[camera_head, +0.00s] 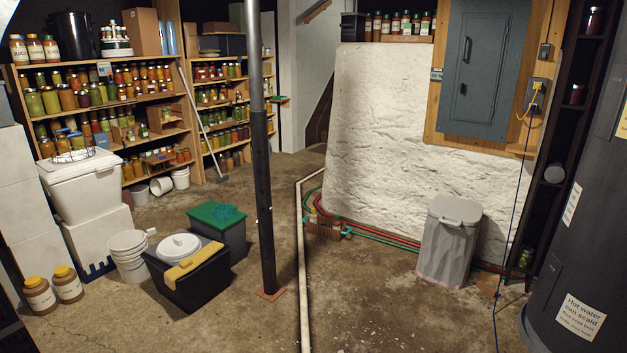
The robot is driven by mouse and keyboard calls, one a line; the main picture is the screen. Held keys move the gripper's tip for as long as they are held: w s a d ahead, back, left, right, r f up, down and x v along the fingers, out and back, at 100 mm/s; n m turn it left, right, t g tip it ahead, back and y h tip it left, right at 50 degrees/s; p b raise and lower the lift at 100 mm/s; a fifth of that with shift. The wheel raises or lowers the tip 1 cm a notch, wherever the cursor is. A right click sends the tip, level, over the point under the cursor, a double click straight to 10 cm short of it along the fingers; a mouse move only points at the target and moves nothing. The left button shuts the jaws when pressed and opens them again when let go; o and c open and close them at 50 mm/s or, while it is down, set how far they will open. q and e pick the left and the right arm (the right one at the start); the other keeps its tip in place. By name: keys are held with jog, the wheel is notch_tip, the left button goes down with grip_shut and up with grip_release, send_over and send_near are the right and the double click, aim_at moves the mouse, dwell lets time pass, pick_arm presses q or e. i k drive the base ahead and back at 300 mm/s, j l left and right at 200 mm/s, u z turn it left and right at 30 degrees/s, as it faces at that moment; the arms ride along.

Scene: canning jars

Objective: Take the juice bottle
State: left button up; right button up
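Three juice bottles with reddish-brown lids and pale labels stand side by side on top of the left shelf: a left one (18,49), a middle one (35,48) and a right one (51,47). The labels seem to read "JUICE". Two similar large jars with yellow lids and pale labels stand on the floor at the lower left, one at the left (40,296) and one at the right (67,284); their label text is too small to read. Neither of my grippers is in view.
Wooden shelves (110,105) hold many jars. A white cooler (80,185), white buckets (128,255), a black box (186,285) and a green-lidded bin (218,225) stand before them. A dark post (262,170) and a floor pipe (302,260) divide the concrete floor (370,310).

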aim_at(312, 217)
jog(key=i+z, duration=0.2)
jog(key=i, duration=0.55)
jog(key=i+z, duration=0.15)
jog(key=i, duration=0.65)
jog(key=i+j+z, duration=0.2)
jog(key=i, duration=0.55)
jog(key=i+u, duration=0.25)
jog(key=i, duration=0.2)
jog(key=i+l+u, duration=0.25)
jog(key=i, duration=0.15)
jog(key=i+l+u, duration=0.25)
jog(key=i, duration=0.2)
jog(key=i+l+u, duration=0.25)
jog(key=i, duration=0.15)
